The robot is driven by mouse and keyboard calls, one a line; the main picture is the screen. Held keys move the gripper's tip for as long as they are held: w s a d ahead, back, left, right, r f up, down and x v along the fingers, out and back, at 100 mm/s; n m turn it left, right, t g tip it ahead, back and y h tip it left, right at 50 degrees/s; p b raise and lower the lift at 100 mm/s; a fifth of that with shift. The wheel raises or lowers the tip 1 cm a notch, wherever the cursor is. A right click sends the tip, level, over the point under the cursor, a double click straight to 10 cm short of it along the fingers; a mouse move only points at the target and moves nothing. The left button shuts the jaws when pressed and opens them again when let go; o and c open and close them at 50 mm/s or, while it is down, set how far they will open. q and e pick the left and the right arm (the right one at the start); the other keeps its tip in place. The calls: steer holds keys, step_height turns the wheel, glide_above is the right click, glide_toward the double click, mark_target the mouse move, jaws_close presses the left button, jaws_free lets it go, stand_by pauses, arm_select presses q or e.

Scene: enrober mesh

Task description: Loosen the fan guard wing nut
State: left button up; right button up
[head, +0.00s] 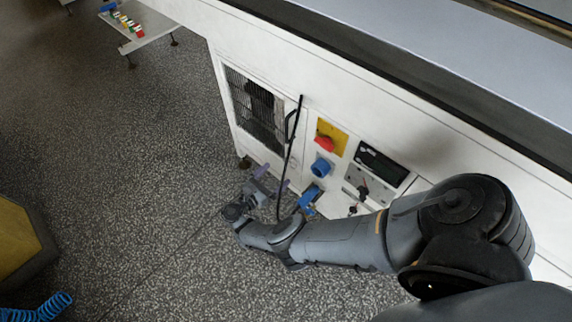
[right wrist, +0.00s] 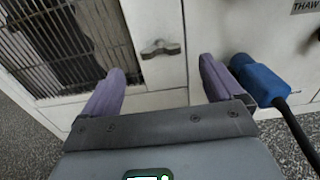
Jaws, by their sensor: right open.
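The wing nut (right wrist: 160,48) is a small grey metal piece on the white panel just right of the fan guard (right wrist: 65,45), a barred grille. In the right wrist view the nut lies beyond and between my fingertips, with a gap to both. My right gripper (right wrist: 157,82) is open and empty, with two purple fingers. In the head view my right gripper (head: 270,182) is low in front of the cabinet, below the fan guard (head: 257,110). I cannot make out the nut there. My left gripper is not in view.
A blue plug (right wrist: 260,80) with a black cable is close to the right finger. In the head view, a red knob on a yellow plate (head: 331,136), a blue socket (head: 322,167) and a dark display (head: 380,163) are on the cabinet front. Speckled floor (head: 150,180) is open on the left.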

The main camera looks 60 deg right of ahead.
mark_target(288, 164)
steer(key=x, duration=0.5)
steer(key=shift+r, duration=0.1)
steer(key=shift+s+d, duration=0.15)
steer(key=shift+d, duration=0.45)
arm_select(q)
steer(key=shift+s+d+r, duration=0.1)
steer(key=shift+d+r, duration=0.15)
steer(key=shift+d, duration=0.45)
arm_select(e)
steer(key=shift+s+d, duration=0.1)
steer(key=shift+d, duration=0.2)
steer(key=shift+a, duration=0.15)
steer(key=c, duration=1)
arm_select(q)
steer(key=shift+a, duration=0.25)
arm_select(e)
steer(key=shift+c, duration=0.2)
